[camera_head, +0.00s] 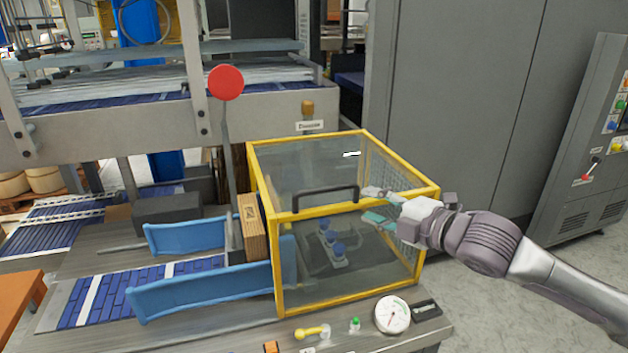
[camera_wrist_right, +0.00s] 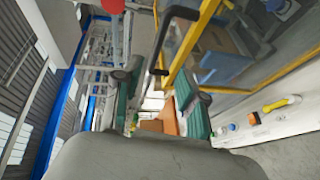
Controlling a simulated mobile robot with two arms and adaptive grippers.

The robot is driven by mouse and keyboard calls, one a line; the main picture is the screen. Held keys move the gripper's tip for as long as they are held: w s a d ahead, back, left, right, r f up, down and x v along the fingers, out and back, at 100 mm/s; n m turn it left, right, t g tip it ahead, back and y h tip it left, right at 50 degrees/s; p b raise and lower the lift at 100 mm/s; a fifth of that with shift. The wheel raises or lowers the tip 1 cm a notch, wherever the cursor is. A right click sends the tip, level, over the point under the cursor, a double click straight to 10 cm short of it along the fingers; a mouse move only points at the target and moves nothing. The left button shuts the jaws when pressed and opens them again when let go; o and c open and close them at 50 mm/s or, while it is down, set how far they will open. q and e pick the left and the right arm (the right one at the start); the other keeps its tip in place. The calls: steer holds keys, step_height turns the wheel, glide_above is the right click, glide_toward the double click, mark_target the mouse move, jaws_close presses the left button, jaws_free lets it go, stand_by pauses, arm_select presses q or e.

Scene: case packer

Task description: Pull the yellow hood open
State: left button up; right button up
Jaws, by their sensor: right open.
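The yellow hood (camera_head: 350,304) is a clear box with a yellow frame, standing closed on the machine table. Its dark handle (camera_head: 325,190) runs along the upper front edge. The handle also shows in the right wrist view (camera_wrist_right: 163,45), beyond and between the fingers. My right gripper (camera_head: 369,205) is open at the right end of the handle, apparently without touching it. Its two green-padded fingers also show in the right wrist view (camera_wrist_right: 160,98), with nothing held between them. My left gripper is not in view.
A cardboard box (camera_head: 251,228) stands at the hood's left side, beside blue guide rails (camera_head: 200,292). A red disc (camera_head: 226,82) on a pole rises behind. A gauge (camera_head: 392,314) and small controls line the front edge. A grey cabinet (camera_head: 450,100) stands behind right.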

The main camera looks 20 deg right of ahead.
mark_target(329, 191)
steer(key=p+x, duration=0.1)
steer(key=x, duration=0.3)
steer(key=p+x, duration=0.1)
steer(key=x, duration=0.3)
steer(key=p+x, duration=0.1)
steer(key=x, duration=0.3)
steer(key=shift+a+r, duration=0.15)
steer(key=shift+a, duration=0.15)
steer(key=shift+w+a, duration=0.15)
steer(key=shift+w, duration=0.35)
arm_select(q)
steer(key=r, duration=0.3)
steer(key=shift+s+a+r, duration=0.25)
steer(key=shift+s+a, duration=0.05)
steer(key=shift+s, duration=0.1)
arm_select(e)
steer(key=shift+f, duration=0.2)
jaws_close()
